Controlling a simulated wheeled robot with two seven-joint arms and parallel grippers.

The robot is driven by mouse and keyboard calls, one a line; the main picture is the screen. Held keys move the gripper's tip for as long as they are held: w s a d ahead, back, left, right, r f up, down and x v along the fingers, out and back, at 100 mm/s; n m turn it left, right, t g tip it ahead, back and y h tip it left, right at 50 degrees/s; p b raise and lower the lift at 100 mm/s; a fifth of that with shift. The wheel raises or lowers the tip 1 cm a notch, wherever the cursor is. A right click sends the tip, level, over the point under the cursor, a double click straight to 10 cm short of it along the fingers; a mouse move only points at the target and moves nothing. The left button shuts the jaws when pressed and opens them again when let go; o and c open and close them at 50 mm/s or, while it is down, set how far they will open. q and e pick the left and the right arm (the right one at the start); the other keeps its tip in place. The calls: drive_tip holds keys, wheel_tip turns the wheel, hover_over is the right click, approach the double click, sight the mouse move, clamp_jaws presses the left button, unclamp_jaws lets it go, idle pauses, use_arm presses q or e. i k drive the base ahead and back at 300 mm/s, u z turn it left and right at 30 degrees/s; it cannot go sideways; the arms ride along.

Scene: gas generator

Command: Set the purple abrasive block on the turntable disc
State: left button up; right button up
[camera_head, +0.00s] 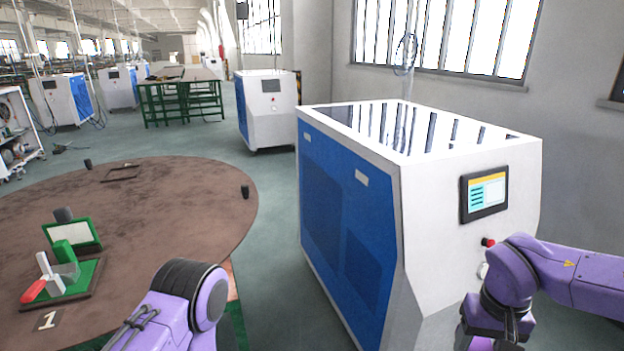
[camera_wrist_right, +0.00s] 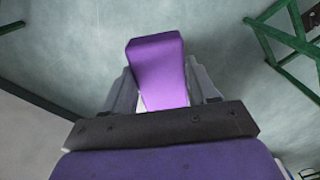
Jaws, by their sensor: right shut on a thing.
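The purple abrasive block (camera_wrist_right: 158,65) shows in the right wrist view, between the fingers of my right gripper (camera_wrist_right: 163,90). The gripper is shut on it, and the block's end sticks out past the fingertips. Grey-green floor shows behind it, with no surface touching the block in view. The turntable disc (camera_head: 165,215) is the large round brown plate at the left of the head view. My right arm is at the lower right there, apart from the disc; its gripper and the block are not visible. My left arm comes in at the bottom, its gripper out of view.
A white and blue machine cabinet (camera_head: 350,225) with a screen (camera_head: 485,193) stands between the disc and my right arm. On the disc are a green stand (camera_head: 75,237), a red-handled tool (camera_head: 35,290) and small dark cylinders. Green frame bars (camera_wrist_right: 285,35) show in the wrist view.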

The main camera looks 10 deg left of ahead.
sight(170, 230)
drive_tip(key=u, duration=1.75)
